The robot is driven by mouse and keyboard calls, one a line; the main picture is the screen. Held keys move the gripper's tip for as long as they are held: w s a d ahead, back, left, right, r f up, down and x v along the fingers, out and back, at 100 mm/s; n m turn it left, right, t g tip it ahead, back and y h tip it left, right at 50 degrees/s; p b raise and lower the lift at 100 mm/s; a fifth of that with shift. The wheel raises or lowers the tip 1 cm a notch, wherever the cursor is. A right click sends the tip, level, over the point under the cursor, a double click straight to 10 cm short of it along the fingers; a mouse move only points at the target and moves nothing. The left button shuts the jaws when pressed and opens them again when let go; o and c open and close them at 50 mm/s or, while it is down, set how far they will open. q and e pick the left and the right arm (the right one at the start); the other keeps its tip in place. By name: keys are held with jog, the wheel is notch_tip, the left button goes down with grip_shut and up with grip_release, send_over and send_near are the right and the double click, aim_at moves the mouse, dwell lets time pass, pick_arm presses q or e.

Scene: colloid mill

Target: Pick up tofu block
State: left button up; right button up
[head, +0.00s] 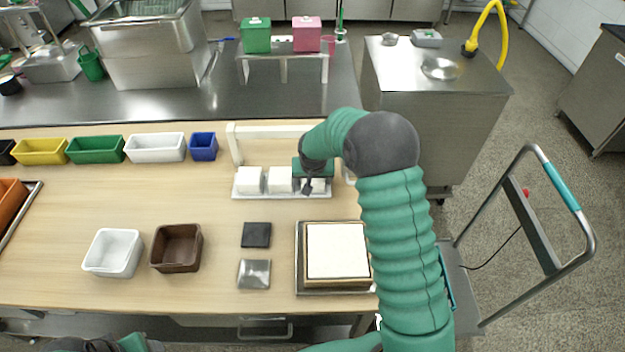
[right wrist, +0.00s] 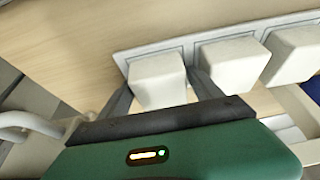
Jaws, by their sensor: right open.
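White tofu blocks stand in a row on a pale tray (head: 282,196) at the back of the wooden table. The left block (head: 249,179) and middle block (head: 279,179) show clearly in the head view. The block at the right end (right wrist: 158,80) is partly covered by my right gripper (head: 308,187) there. In the right wrist view my right gripper (right wrist: 160,95) is open, with one dark finger on each side of this end block. I cannot tell whether the fingers touch it. The middle block (right wrist: 233,62) is just beyond the right finger. My left gripper is not in view.
A white raised frame (head: 265,130) stands behind the tofu tray. A framed white slab (head: 337,250) lies in front of it. A white bin (head: 113,252), a brown bin (head: 176,248) and two small plates stand to the left. Coloured bins line the back edge.

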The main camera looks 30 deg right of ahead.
jog(key=shift+w+d+f, duration=0.1)
jog(key=shift+d, duration=0.15)
jog(key=shift+a, duration=0.2)
jog(key=c, duration=0.7)
